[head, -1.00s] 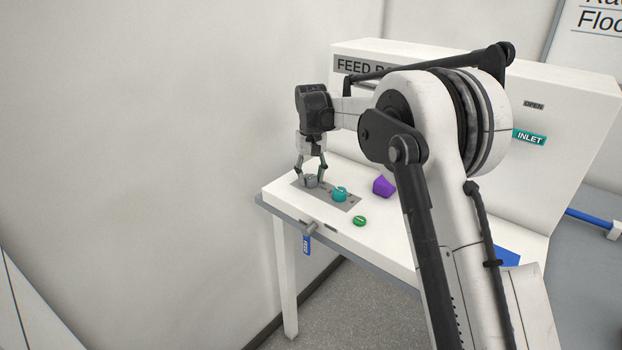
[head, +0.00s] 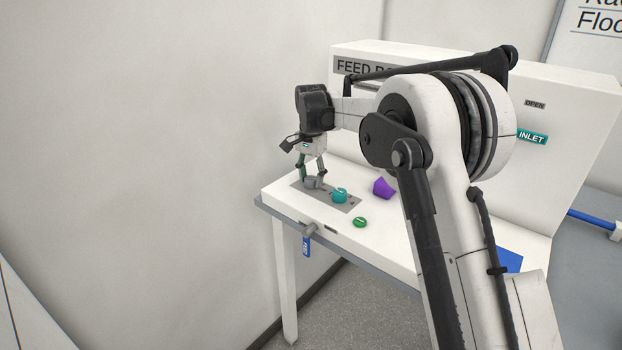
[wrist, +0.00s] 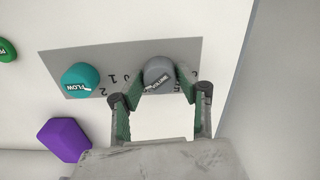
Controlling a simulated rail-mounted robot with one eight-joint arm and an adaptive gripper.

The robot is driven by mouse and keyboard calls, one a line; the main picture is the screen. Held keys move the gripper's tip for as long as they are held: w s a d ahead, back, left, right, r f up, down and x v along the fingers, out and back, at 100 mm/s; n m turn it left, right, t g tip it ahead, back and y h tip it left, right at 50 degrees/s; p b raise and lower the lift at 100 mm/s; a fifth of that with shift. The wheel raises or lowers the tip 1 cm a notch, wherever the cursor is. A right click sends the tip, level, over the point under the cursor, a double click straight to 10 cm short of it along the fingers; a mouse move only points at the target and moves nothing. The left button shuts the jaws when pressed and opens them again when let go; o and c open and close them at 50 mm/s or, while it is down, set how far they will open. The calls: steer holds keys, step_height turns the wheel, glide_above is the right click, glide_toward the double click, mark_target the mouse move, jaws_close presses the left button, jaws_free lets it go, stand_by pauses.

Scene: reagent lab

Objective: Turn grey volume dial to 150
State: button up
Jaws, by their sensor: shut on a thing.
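The grey volume dial (wrist: 157,72) sits on a grey panel strip (wrist: 120,55) in the wrist view, with "VOLUME" lettered on it. Its scale marks are partly covered by my fingers, so I cannot read its setting. My gripper (wrist: 160,80) is shut on the dial, with a green-padded finger on each side. In the head view my gripper (head: 313,183) points down onto the dial (head: 316,183), which is mostly hidden by the fingers. The teal flow dial (wrist: 80,79) is beside it on the same strip, also in the head view (head: 340,195).
A purple knob (head: 383,187) and a green knob (head: 360,222) are on the white bench top. A grey handle (head: 309,229) with a blue tag sticks out at the front edge. A wall stands close at left; the cabinet with an INLET label (head: 530,137) is behind.

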mark_target(311, 178)
steer(key=shift+m, duration=0.9)
steer(key=o, duration=1.1)
steer(key=shift+o, duration=0.2)
step_height(311, 178, up, 12)
